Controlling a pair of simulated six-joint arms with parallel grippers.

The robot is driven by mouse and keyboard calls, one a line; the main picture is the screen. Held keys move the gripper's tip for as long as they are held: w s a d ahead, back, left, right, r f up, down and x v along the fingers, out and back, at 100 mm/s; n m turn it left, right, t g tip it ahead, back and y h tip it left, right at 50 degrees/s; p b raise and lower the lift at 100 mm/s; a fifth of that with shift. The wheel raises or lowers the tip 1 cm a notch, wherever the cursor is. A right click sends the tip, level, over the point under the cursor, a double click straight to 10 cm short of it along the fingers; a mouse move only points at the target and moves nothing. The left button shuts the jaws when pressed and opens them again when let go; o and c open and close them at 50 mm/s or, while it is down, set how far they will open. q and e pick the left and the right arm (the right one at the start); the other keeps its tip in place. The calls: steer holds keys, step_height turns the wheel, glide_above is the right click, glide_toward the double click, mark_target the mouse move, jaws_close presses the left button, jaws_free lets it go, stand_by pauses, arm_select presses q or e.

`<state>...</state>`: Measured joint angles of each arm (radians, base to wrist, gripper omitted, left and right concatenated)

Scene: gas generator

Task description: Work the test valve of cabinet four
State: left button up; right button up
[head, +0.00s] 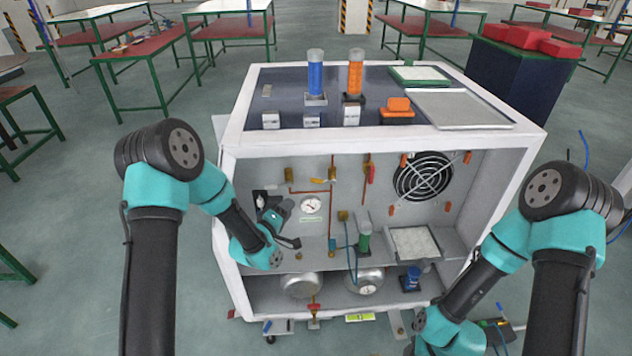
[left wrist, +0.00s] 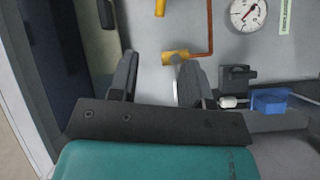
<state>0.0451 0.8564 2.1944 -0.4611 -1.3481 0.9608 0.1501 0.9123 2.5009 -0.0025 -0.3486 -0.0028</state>
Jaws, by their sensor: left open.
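The open cabinet (head: 235,140) stands in front of me with pipes and valves on its back wall. A valve with a yellow handle (head: 320,181) and a valve with a red handle (head: 370,174) are on this wall; I cannot tell which is the test valve. My left gripper (head: 264,203) is inside the cabinet at the left, beside the pressure gauge (head: 311,205). In the left wrist view my left gripper (left wrist: 153,75) is open and empty, and a brass fitting (left wrist: 175,57) shows ahead between its fingers. My right gripper (head: 497,335) is low at the right, its jaws unclear.
A round fan grille (head: 422,176) is at the back right. A green cylinder (head: 364,236) and a white tray (head: 414,243) are on the shelf, with silver tanks (head: 302,284) below. Blue (head: 316,73) and orange (head: 355,73) cylinders stand on top. The cabinet's side walls bound the space.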

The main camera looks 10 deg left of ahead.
mark_target(316, 180)
arm_select(q)
steer(key=x, duration=1.7)
steer(key=shift+w+d, duration=0.1)
steer(key=shift+w, duration=0.15)
steer(key=shift+c, duration=0.3)
jaws_close()
